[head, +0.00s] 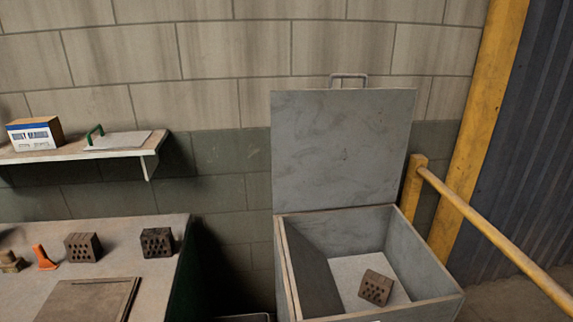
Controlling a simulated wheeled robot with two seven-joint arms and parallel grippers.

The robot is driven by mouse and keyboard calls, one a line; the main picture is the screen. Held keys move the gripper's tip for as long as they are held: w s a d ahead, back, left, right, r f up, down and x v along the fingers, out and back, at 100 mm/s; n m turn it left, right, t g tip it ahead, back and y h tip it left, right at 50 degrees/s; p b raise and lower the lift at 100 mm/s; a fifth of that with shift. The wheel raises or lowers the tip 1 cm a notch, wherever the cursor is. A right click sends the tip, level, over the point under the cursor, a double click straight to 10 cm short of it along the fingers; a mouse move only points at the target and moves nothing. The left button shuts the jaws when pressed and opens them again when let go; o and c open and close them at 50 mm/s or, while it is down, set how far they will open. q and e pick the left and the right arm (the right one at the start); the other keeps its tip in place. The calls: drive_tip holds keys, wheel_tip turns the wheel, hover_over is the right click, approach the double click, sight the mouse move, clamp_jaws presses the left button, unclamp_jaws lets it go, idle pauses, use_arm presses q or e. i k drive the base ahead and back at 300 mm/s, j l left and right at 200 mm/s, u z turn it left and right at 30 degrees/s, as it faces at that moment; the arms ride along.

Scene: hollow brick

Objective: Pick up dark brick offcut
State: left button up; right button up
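A dark, nearly black brick offcut (156,242) with holes in its face stands near the right end of the bench top. A browner holed brick piece (83,247) stands to its left with a gap between them. Another brown holed brick piece (376,287) lies tilted on the floor of the open grey bin (440,293). Neither of my grippers is in the head view.
A wall shelf (62,153) carries a box (36,133) and a green-handled trowel (116,140). The bin's lid (342,150) stands raised. A yellow rail (497,236) runs at right.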

sight(81, 248)
drive_tip(key=u, duration=1.45)
drive_tip(key=i+j, duration=0.25)
drive_tip(key=j, duration=0.15)
drive_tip(key=i+j, duration=0.25)
drive_tip(key=i+j+z, duration=0.1)
drive_tip(key=i+j, duration=0.2)
drive_tip(key=j, duration=0.2)
drive_tip(key=i+j, duration=0.25)
drive_tip(key=j, duration=0.15)
drive_tip(key=i+j, duration=0.2)
drive_tip(key=j, duration=0.2)
drive_tip(key=i+j+z, duration=0.1)
drive_tip(key=i+j, duration=0.15)
drive_tip(key=j, duration=0.15)
drive_tip(key=i+j, duration=0.25)
drive_tip(key=j, duration=0.2)
